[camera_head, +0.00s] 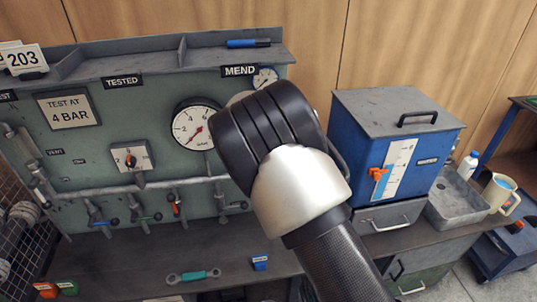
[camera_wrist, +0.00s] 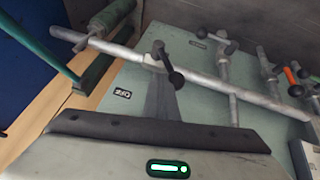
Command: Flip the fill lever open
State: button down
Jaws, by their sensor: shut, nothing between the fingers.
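In the wrist view, my gripper (camera_wrist: 163,80) reaches from the dark bar at the bottom, its fingers together with nothing held. The tips are close to a black-knobbed valve lever (camera_wrist: 172,72) on the grey pipe; I cannot tell whether they touch. A small label (camera_wrist: 122,94) beside this lever is too blurred to read surely, so I cannot confirm that it is the fill lever. In the head view, my arm hides the gripper and this part of the panel.
The pipe (camera_head: 125,188) carries several other levers, including an orange one (camera_head: 176,209) and a blue one (camera_head: 100,223). A gauge (camera_head: 195,127) is left of my arm. A blue tank (camera_head: 350,150) stands to the right. A wrench (camera_head: 193,275) lies on the bench.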

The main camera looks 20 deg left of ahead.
jog(key=s+a+f+n+t+h+b, duration=0.2)
jog(key=s+a+f+t+h+b, duration=0.2)
jog(key=b, duration=0.8)
notch_tip(320, 180, down, 3)
jog(key=a+t+h, duration=0.1)
jog(key=a+h, duration=0.1)
jog(key=h, duration=0.1)
jog(key=shift+a+f+n, duration=0.2)
jog(key=shift+a+n, duration=0.1)
jog(key=shift+n, duration=0.1)
jog(key=shift+s+f, duration=0.2)
